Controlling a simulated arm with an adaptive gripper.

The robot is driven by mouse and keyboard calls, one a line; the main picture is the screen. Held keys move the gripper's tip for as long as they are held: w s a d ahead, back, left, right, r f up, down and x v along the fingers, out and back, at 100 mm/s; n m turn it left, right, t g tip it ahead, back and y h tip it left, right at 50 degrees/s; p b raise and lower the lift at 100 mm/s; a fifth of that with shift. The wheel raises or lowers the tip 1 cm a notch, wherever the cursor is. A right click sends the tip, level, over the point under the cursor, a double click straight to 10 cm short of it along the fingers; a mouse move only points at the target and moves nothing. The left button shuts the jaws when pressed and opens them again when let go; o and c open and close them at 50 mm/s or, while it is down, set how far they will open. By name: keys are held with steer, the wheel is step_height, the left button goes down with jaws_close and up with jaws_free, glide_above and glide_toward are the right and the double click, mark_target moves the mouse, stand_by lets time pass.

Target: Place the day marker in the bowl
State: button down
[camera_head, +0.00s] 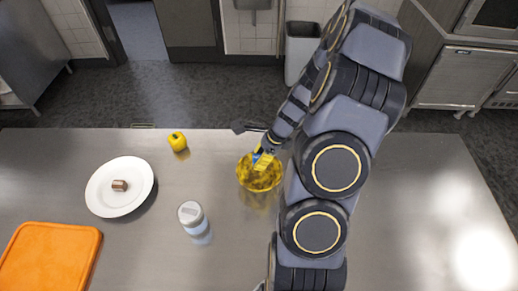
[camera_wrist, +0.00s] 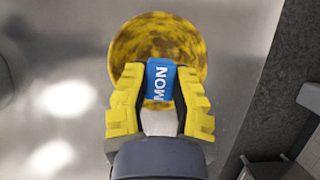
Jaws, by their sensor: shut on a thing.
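The day marker (camera_wrist: 160,80) is a blue block with the white letters MON, seen in the wrist view. My gripper (camera_wrist: 160,92) has yellow fingers and is shut on it, one finger on each side. The bowl (camera_head: 258,178) is yellow and mottled and stands on the metal table. In the wrist view the bowl (camera_wrist: 150,42) lies behind and beneath the marker. In the head view my gripper (camera_head: 262,160) is over the bowl's upper part, with a bit of blue between its fingers. The marker's exact height above the bowl is hard to tell.
On the metal table (camera_head: 400,215), left of the bowl, are a yellow pepper-like item (camera_head: 177,141), a white-lidded shaker (camera_head: 191,215), a white plate (camera_head: 104,198) with a small brown piece (camera_head: 120,185), and an orange board (camera_head: 48,258). The table right of my arm is clear.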

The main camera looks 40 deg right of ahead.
glide_above(260, 180)
steer(key=shift+a+f, duration=0.15)
steer(key=shift+f, duration=2.4)
steer(key=c, duration=0.9)
jaws_free()
steer(key=shift+r, duration=0.15)
step_height(260, 180, up, 6)
steer(key=shift+r, duration=0.45)
